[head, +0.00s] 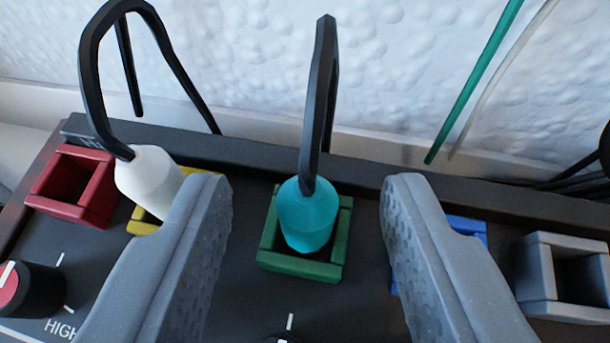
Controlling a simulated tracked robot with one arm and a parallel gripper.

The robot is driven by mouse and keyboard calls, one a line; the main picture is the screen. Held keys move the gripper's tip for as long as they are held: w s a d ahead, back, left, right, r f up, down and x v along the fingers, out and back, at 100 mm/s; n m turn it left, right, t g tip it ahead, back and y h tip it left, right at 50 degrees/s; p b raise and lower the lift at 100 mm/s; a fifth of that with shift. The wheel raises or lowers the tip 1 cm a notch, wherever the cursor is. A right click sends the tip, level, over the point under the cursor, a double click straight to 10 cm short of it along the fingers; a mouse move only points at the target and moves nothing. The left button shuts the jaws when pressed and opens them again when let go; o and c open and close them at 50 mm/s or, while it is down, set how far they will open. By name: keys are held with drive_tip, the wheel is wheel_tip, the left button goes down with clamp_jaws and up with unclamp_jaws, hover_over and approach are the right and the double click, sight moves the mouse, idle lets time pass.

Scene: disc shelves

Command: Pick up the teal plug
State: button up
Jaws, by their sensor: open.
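The teal plug (306,218) stands in the green square socket (300,266) on a dark panel, in the middle of the head view. A black cable (321,90) rises from its top. My gripper (308,205) is open, with one grey finger to the left of the plug and one to the right. Neither finger appears to touch the plug; there is a visible gap on both sides.
A white plug (147,180) with a looping black cable stands at the yellow socket (143,222), close to my left finger. Empty red (75,185) and grey (567,278) sockets flank these. A blue socket (466,226) is partly hidden behind my right finger. A knob (32,290) sits lower left.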

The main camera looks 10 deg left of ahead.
clamp_jaws()
drive_tip(key=shift+r, duration=0.2)
